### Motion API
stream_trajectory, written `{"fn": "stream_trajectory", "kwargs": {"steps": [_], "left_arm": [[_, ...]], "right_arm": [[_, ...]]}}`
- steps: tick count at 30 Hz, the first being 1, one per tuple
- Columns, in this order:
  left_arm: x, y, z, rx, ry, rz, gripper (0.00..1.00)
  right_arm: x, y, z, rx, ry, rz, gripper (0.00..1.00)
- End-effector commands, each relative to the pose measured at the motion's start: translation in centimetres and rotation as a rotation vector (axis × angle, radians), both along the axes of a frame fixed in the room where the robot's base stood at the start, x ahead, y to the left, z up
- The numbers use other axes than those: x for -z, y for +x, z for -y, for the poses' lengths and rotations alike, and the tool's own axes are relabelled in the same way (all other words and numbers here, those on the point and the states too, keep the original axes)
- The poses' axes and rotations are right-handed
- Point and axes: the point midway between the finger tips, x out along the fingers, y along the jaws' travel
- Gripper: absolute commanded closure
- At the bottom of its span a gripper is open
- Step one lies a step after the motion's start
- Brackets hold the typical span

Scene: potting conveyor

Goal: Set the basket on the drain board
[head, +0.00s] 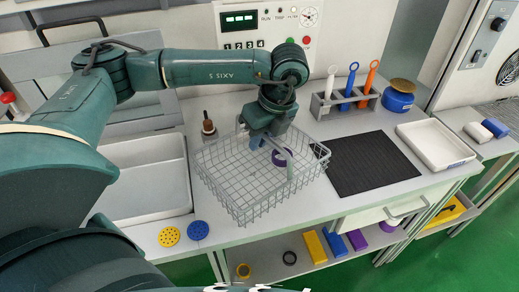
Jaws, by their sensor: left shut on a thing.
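The wire basket (243,203) is a grey mesh box on the pale worktop, left of the drain board. A purple ring (281,158) shows inside it. The drain board (372,165) is a flat black ribbed panel with nothing on it. My left gripper (270,143) reaches down over the basket's far part and is shut on the basket, seemingly at a grey bar across it. The exact grip is partly hidden by the gripper. The basket looks level; I cannot tell whether it touches the worktop. My right gripper is not in view.
A rack (343,105) with several coloured-handled tools and a blue pot (398,98) stand behind the drain board. A white tray (436,145) lies to its right. A brown bottle (208,127) stands behind the basket. Yellow (169,236) and blue (198,230) discs lie at front left.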

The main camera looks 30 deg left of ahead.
Motion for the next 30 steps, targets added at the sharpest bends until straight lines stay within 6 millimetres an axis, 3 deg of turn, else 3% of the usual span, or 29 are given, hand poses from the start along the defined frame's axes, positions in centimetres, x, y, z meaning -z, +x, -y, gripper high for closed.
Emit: {"fn": "stream_trajectory", "kwargs": {"steps": [7,14,15,23,30], "left_arm": [[3.2,-0.1,0.0,0.001,0.001,-0.003,1.0],[3.6,0.0,0.0,0.001,0.0,0.001,1.0],[3.7,-0.1,0.0,0.002,0.0,-0.001,0.89],[3.6,-0.1,0.0,0.002,0.0,-0.001,0.68],[3.5,0.0,0.0,0.002,0.0,-0.001,0.68]], "right_arm": [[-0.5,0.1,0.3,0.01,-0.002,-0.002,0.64],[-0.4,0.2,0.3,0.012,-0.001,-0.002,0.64],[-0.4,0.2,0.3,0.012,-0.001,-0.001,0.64],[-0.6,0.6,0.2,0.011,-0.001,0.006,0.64],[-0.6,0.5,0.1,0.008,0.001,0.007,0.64]]}}
